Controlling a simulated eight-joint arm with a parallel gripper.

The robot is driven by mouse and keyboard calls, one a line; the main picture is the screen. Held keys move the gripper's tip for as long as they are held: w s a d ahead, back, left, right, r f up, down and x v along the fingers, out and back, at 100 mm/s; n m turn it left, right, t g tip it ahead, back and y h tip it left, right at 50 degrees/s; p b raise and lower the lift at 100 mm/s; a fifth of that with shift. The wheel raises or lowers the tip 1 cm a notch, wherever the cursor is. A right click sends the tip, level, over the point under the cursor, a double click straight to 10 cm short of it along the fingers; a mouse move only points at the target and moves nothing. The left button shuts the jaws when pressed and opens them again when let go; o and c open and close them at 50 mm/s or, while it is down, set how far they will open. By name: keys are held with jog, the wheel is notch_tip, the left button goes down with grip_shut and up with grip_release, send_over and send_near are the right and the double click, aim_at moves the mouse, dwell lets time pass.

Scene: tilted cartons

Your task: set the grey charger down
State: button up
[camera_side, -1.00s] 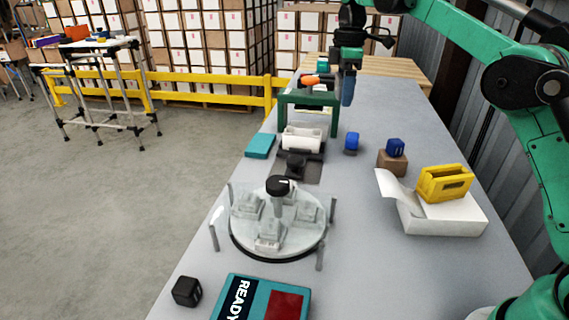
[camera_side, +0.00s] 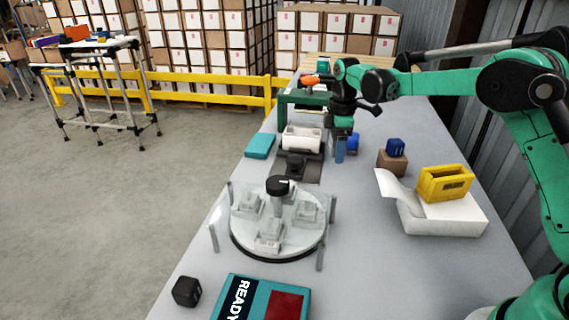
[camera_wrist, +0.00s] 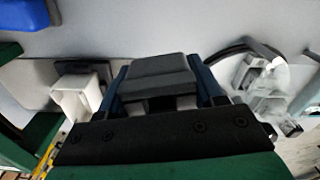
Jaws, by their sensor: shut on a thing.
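The grey charger (camera_wrist: 160,75) is a dark grey block in the wrist view, held between the two blue fingers of my gripper (camera_wrist: 160,90). In the side view my gripper (camera_side: 340,152) points down, low over the table, to the right of the white roll unit. The charger cannot be made out there, behind the blue finger. I cannot tell whether it touches the table (camera_side: 350,215).
The white roll (camera_side: 302,138) and a green frame (camera_side: 286,112) stand left of my gripper. A blue block (camera_side: 353,143) is close behind it. A clear-topped turntable (camera_side: 278,240) is nearer the camera. A yellow bin (camera_side: 444,183) sits right. The table's middle is clear.

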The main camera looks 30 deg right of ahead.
aim_at(333, 183)
notch_tip(333, 183, down, 7)
jog(key=shift+r, duration=0.2)
jog(key=shift+f, duration=0.2)
jog(key=o, duration=1.3)
